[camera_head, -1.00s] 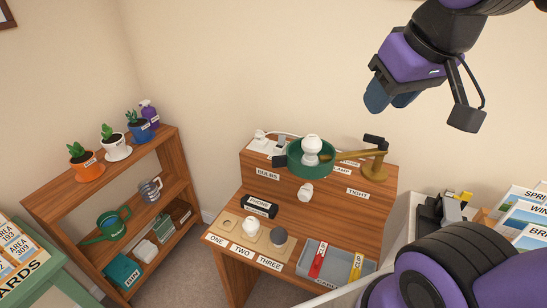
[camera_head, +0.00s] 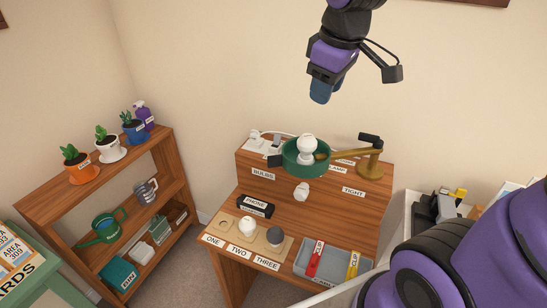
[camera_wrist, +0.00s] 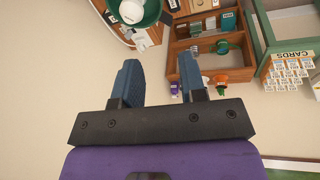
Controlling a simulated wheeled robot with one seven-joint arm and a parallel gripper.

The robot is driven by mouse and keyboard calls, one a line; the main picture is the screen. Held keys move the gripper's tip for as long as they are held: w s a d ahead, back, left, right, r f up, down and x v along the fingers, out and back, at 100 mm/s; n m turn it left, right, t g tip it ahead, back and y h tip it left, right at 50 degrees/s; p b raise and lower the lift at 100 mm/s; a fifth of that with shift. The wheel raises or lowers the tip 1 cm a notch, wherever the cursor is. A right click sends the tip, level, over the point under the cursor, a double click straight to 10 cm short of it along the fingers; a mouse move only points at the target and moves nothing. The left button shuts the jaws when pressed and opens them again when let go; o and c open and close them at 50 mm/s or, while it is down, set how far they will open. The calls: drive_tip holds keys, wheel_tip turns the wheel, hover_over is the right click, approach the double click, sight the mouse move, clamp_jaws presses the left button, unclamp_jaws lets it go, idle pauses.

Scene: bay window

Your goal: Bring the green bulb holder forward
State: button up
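The green bulb holder (camera_head: 295,165) is a round green dish with a white bulb (camera_head: 307,147) in it. It sits at the end of a brass arm (camera_head: 368,160) on the desk's raised back shelf. A dark tab shows at its left side. In the wrist view the green holder (camera_wrist: 153,12) is at the top edge, partly cut off, with a white bulb in it. My gripper (camera_head: 320,96) is in the air above the desk, higher than the holder and apart from it. In the wrist view my gripper (camera_wrist: 160,68) has its two blue fingers apart with nothing between them.
The desk (camera_head: 230,207) holds a PHONE block (camera_head: 255,206), a holder board with bulbs, another white bulb (camera_head: 301,191) and a grey tray (camera_head: 302,265). White sockets (camera_head: 255,146) stand left of the holder. A plant shelf (camera_head: 40,203) is at left.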

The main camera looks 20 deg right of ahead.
drive_tip(key=w+a+f+n+g, duration=0.2)
drive_tip(key=w+f+n, duration=0.35)
drive_tip(key=w, duration=0.25)
drive_tip(key=n+g, duration=0.1)
drive_tip(key=n, duration=0.3)
hover_over(274, 156)
wheel_tip(274, 156, down, 10)
wheel_tip(274, 156, down, 10)
drive_tip(key=shift+w+f, duration=0.1)
drive_tip(key=shift+f, duration=0.15)
clamp_jaws()
